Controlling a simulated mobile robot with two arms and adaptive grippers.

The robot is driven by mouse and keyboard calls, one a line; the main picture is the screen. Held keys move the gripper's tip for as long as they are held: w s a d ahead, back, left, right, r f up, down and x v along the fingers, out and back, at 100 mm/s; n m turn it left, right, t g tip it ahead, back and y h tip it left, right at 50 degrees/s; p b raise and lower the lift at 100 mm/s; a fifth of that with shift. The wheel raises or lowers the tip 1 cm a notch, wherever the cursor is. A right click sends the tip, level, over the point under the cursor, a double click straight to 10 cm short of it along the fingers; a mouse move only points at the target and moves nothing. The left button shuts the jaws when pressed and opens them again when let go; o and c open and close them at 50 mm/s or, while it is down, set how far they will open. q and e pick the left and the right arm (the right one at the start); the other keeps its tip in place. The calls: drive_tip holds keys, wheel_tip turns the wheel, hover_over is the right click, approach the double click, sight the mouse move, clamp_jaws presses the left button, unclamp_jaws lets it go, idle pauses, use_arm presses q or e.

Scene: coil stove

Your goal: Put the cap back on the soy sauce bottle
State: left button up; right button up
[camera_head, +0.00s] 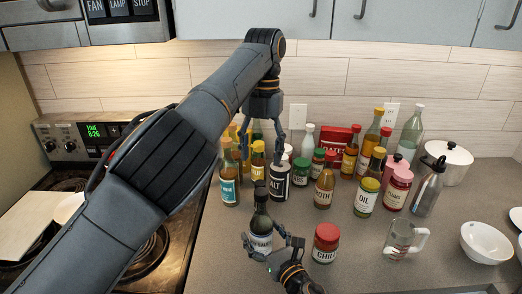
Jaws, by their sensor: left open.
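A dark bottle (262,222) with a pale label, likely the soy sauce bottle, stands upright at the front of the counter. Its narrow top ends in a dark piece (260,188); I cannot tell whether this is the cap. My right gripper (264,243) has its fingers on either side of the bottle's lower body and appears shut on it, partly covering the label. My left gripper (263,150) points down above and behind the bottle, open, with no cap seen between its fingers. No separate loose cap is visible.
Several bottles and jars crowd behind, including a black salt container (278,184) and an oil jar (367,198). A red-lidded jar (326,243) stands right of my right gripper. A glass measuring cup (401,240) and white bowl (487,242) are further right. The stove (150,262) is at left.

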drive_tip(key=shift+s, duration=0.1)
drive_tip(key=v, duration=1.1)
drive_tip(key=shift+s+d, duration=0.2)
drive_tip(key=shift+s, duration=0.15)
